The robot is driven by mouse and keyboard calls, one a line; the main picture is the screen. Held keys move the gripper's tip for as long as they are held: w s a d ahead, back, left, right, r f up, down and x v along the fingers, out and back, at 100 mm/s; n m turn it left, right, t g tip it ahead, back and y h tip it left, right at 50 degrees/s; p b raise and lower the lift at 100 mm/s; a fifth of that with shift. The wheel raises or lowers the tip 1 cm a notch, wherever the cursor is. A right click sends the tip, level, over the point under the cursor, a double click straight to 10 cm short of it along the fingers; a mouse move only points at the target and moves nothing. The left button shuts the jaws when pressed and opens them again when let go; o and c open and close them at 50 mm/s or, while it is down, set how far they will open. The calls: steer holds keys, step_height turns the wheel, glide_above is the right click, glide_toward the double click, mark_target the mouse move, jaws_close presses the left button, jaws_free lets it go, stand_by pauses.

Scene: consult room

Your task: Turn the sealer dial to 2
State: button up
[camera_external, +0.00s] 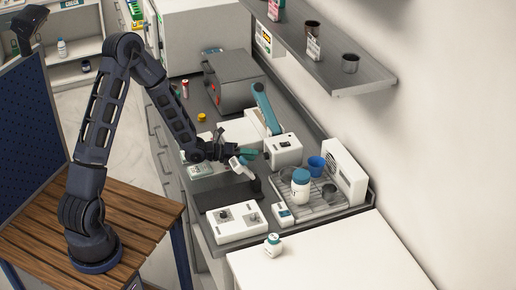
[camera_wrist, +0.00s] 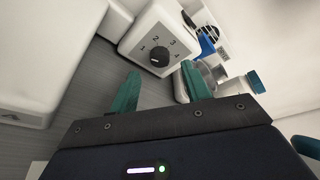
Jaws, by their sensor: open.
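The sealer (camera_external: 285,155) is a white box with a raised teal lever arm (camera_external: 265,108), standing on the grey counter. In the wrist view its white face (camera_wrist: 133,35) carries a round black dial (camera_wrist: 159,56) with numerals from 1 to 4 around it. The dial's pointer is too small to read surely. My gripper (camera_external: 250,155) is beside the sealer, on its left. In the wrist view its two teal fingers (camera_wrist: 160,84) are spread and empty, with the dial ahead between their tips. The fingers look apart from the dial.
A wire tray (camera_external: 318,206) right of the sealer holds a blue cup (camera_external: 316,165) and a white bottle (camera_external: 300,184). A white device with knobs (camera_external: 235,222) stands in front. A grey box (camera_external: 232,80) stands behind. A shelf (camera_external: 330,60) hangs above the counter.

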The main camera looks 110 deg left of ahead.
mark_target(264, 156)
steer(key=shift+x, duration=1.8)
steer(key=shift+c, duration=0.2)
steer(key=c, duration=1)
